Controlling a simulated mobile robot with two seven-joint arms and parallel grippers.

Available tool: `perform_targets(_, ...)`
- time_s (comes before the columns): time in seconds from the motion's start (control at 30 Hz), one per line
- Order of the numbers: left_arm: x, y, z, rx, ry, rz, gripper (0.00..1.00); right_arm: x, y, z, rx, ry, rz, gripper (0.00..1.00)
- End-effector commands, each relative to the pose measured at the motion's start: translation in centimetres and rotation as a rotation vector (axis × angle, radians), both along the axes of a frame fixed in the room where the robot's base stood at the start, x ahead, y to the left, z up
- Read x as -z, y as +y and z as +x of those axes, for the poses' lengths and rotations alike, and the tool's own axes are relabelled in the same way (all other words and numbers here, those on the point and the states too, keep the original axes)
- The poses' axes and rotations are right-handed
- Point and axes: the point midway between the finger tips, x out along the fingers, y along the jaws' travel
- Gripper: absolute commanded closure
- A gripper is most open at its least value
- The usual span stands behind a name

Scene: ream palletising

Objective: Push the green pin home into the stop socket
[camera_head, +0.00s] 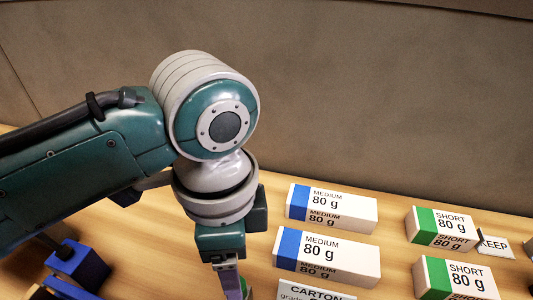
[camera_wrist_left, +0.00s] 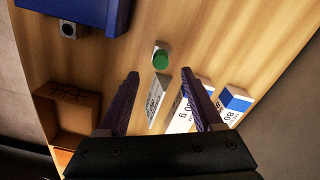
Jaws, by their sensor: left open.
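The green pin (camera_wrist_left: 160,61) shows in the left wrist view on the wooden table, ahead of and between my fingertips, with a pale grey piece at its far side. I cannot tell how deep it sits or whether that grey piece is the stop socket. My left gripper (camera_wrist_left: 163,74) is open, with its two dark fingers apart and nothing held between them. In the head view my left gripper (camera_head: 229,281) points down at the bottom edge, its fingertips cut off or hidden. A small green sliver (camera_head: 245,287) shows beside its finger. My right gripper is in neither view.
Medium reams with blue ends (camera_head: 333,208) and short reams with green ends (camera_head: 440,229) lie to the right. A carton card (camera_head: 315,291) stands in front. Blue blocks (camera_head: 76,264) stand at lower left. An open brown box (camera_wrist_left: 76,120) is in the wrist view.

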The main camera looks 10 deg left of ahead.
Motion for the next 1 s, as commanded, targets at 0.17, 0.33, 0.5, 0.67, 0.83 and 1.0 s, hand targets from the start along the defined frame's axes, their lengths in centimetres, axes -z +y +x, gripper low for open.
perform_targets(0.17, 3.5, 0.0, -0.1, -0.001, 0.003, 0.001, 0.33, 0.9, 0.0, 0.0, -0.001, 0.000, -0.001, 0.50)
perform_targets(0.33, 5.6, 0.0, 0.0, 0.000, 0.000, 0.001, 0.33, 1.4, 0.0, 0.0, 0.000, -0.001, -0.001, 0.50)
perform_targets(0.5, 6.3, 0.0, 0.0, 0.000, -0.001, -0.001, 0.33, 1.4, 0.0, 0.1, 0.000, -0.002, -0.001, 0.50)
perform_targets(0.67, 6.3, 0.0, 0.0, 0.000, -0.001, -0.001, 0.33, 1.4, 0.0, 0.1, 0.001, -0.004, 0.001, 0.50)
perform_targets(0.83, 6.3, 0.0, 0.0, 0.000, -0.001, -0.001, 0.44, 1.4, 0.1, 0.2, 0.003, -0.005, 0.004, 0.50)
perform_targets(1.0, 6.3, 0.0, 0.0, 0.000, -0.001, -0.001, 0.63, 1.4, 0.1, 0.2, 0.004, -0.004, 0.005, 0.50)
